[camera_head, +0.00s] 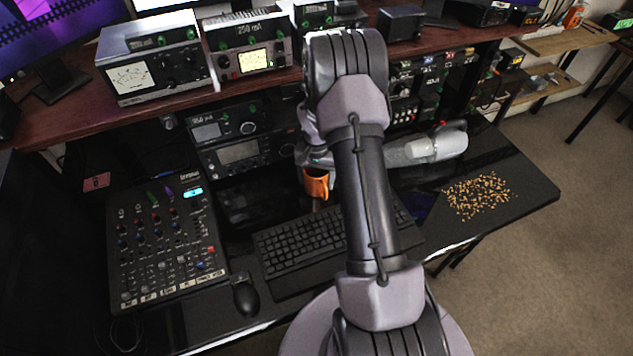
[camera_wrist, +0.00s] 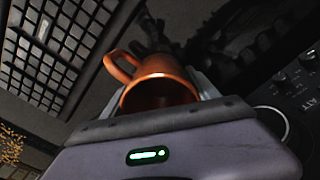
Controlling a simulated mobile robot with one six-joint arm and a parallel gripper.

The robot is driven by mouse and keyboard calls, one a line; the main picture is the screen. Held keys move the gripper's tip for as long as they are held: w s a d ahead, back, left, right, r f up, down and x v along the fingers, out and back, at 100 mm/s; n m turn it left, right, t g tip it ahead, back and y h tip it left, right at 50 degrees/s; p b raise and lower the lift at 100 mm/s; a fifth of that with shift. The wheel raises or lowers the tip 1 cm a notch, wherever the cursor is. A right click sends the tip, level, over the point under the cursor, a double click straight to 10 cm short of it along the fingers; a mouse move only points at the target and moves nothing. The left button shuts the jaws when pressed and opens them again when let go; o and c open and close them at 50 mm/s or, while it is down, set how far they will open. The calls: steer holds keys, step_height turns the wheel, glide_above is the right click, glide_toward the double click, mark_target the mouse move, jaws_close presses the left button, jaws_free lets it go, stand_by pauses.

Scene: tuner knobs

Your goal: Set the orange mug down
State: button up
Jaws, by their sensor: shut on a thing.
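The orange mug (camera_head: 317,183) shows in the head view just behind the keyboard, partly hidden by my arm. In the wrist view the orange mug (camera_wrist: 160,84) sits between the two fingers of my gripper (camera_wrist: 162,95), with its open mouth toward the camera and its handle at upper left. My gripper is shut on the mug. In the head view the fingers are mostly hidden behind my arm. I cannot tell whether the mug's base touches the black desk (camera_head: 250,200).
The keyboard (camera_head: 298,243) lies in front of the mug, with a mouse (camera_head: 246,297) and a mixer (camera_head: 165,245) to the left. Radio units (camera_head: 240,140) stand behind. Loose orange-brown bits (camera_head: 478,195) lie on the right of the desk.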

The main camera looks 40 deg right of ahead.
steer(key=shift+r, duration=0.1)
steer(key=o, duration=1.7)
steer(key=shift+f, duration=0.2)
